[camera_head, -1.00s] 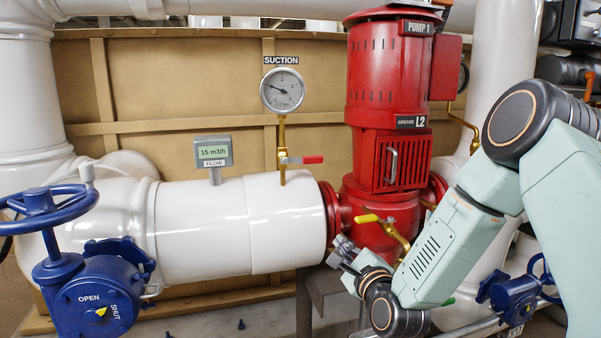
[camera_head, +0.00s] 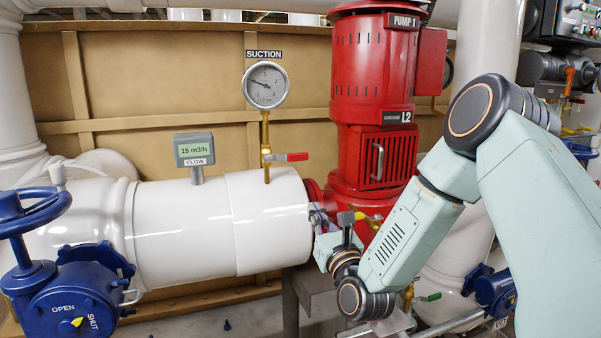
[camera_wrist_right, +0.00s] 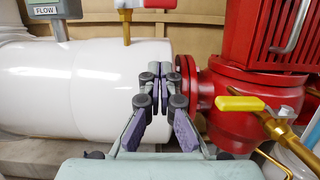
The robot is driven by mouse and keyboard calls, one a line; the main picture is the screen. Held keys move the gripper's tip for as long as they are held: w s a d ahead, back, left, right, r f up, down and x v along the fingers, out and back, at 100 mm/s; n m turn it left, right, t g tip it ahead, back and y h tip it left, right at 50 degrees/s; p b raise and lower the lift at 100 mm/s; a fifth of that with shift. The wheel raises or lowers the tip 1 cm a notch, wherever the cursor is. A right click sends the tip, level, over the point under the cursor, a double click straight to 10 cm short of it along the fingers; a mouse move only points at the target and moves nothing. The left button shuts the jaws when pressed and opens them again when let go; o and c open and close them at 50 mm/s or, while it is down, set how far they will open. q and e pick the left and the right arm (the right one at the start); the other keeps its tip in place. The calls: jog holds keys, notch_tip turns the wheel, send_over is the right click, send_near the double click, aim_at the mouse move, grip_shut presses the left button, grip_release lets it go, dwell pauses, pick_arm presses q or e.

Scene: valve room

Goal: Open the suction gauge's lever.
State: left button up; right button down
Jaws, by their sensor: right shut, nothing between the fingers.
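The suction gauge (camera_head: 265,85) is a round white dial on a brass stem above the white pipe. Its lever (camera_head: 288,157) has a red handle that lies level, across the upright stem, pointing right. In the right wrist view the red lever (camera_wrist_right: 157,3) is cut off at the top edge, beside its brass valve body (camera_wrist_right: 126,28). My right gripper (camera_head: 318,215) is shut and empty, low in front of the pipe's right end, below and to the right of the lever, apart from it. Its fingers (camera_wrist_right: 168,75) show together in the wrist view. My left gripper is out of view.
The red pump (camera_head: 375,110) stands right of the gauge. A yellow-handled brass valve (camera_wrist_right: 240,103) juts out close to my right gripper's right. The flow meter (camera_head: 194,150) stands left of the gauge. A blue handwheel valve (camera_head: 70,295) is at the lower left.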

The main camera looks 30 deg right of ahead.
aim_at(287, 157)
jog(key=b+x, duration=0.1)
jog(key=x, duration=0.9)
jog(key=shift+d+f, duration=0.1)
jog(key=shift+d, duration=0.1)
notch_tip(287, 157, up, 3)
jog(key=shift+w+r, duration=0.1)
jog(key=shift+r, duration=0.45)
jog(key=shift+p, duration=0.3)
jog(key=shift+d+r+n+y+p, duration=0.2)
jog(key=shift+n+y+p, duration=0.1)
jog(key=shift+n, duration=0.5)
